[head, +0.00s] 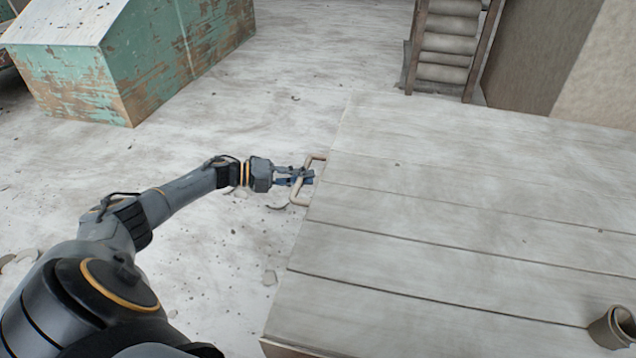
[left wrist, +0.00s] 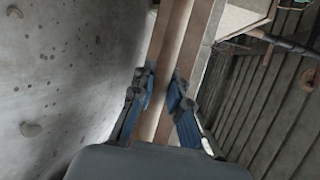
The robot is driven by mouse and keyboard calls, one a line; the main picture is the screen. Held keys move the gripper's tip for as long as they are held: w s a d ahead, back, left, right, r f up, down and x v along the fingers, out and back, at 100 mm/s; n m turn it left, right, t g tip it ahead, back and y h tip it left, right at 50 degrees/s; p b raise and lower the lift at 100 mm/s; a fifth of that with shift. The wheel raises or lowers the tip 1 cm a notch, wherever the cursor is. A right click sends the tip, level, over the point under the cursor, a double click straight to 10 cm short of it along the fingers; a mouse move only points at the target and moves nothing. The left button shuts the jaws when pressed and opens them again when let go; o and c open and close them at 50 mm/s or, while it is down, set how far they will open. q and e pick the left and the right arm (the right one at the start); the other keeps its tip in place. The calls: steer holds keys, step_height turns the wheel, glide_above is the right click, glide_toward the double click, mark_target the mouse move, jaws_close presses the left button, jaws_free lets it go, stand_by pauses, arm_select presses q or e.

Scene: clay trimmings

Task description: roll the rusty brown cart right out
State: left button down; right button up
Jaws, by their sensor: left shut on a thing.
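A pale brown loop handle (head: 299,196) sticks out past the left edge of a grey plank top in the head view. It appears to belong to the cart; no rusty brown cart body shows there, and anything under the planks is hidden. My left gripper (head: 307,177) is shut on this handle beside the plank edge. In the left wrist view, the fingers of my left gripper (left wrist: 161,92) stand on either side of a long brown and beige bar (left wrist: 172,62), which looks like the handle. My right gripper is not in view.
The grey plank top (head: 440,210) fills the right side, with a grey cup-like pot (head: 612,327) at its near right. A chipped green box (head: 150,65) stands at the upper left. A rack of rolls (head: 447,45) stands behind. The pale floor (head: 225,240) left of the planks is mostly clear.

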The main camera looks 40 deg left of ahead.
arm_select(q)
steer(key=shift+s+a, duration=0.15)
steer(key=shift+a, duration=0.2)
steer(key=c, duration=1.3)
jaws_free()
steer(key=v, duration=1.2)
